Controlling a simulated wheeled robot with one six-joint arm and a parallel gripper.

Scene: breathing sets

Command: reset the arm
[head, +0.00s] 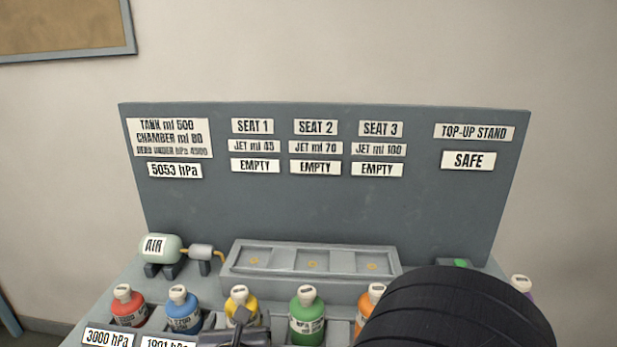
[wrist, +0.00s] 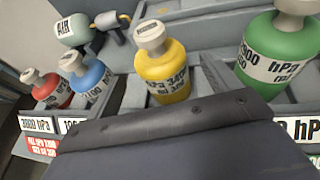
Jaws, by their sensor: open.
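My gripper (head: 238,328) shows as a dark shape low in the head view, in front of the yellow bottle (head: 242,302). It is open, and I see nothing held in it. In the wrist view a dark part of my gripper fills the bottom, and the yellow bottle (wrist: 165,72) stands upright just beyond it. My dark ribbed arm link covers the lower right of the head view and hides part of the bench there.
Red (head: 128,308), blue (head: 181,310), green (head: 307,318) and orange (head: 370,300) bottles stand in a front row. Behind are an AIR tank (head: 160,248) and an empty three-seat block (head: 312,262). The grey panel (head: 320,215) reads 5053 hPa, EMPTY for each seat, and SAFE.

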